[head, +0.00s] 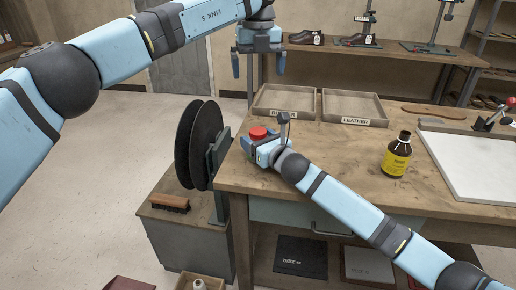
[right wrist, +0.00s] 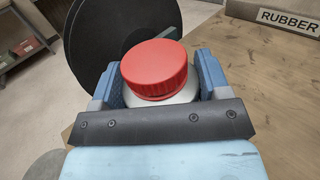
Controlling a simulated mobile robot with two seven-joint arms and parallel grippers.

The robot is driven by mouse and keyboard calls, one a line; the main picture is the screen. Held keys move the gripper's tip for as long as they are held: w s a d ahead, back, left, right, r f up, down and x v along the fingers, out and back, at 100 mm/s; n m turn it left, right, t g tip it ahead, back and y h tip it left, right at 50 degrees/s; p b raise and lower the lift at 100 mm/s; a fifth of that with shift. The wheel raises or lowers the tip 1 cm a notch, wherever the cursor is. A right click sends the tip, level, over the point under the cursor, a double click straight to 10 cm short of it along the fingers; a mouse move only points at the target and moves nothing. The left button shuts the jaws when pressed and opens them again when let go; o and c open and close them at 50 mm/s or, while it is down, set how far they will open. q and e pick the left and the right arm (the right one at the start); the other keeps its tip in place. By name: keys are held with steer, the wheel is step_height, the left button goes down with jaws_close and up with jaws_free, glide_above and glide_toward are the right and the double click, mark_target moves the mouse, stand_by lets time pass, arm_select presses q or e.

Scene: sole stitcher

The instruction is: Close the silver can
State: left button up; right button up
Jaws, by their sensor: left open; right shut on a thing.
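The silver can (right wrist: 181,97) shows in the right wrist view as a pale rim and body under a red cap (right wrist: 154,69). The cap sits on top; I cannot tell how tightly it is seated. In the head view the red cap (head: 258,132) is at the workbench's left end, with the can mostly hidden by my gripper. My right gripper (head: 263,146) is shut around the can, a finger on each side. My left gripper (head: 258,66) is open and empty, fingers pointing down, above and behind the can, apart from it.
Two trays, one labelled LEATHER (head: 355,108) and one labelled RUBBER (right wrist: 288,19), lie behind the can on the workbench (head: 330,160). A brown bottle (head: 397,155) and a white slab (head: 470,165) are to the right. Black discs (head: 199,145) stand close to the left.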

arm_select(q)
steer(key=shift+r, duration=0.35)
arm_select(e)
steer(key=o, duration=1.8)
steer(key=shift+d, duration=0.1)
steer(key=p+v, duration=0.3)
steer(key=v, duration=0.9)
steer(key=shift+s, duration=0.2)
arm_select(q)
steer(key=shift+r, duration=1.55)
arm_select(e)
steer(key=shift+s+d, duration=0.4)
steer(key=shift+s, duration=0.15)
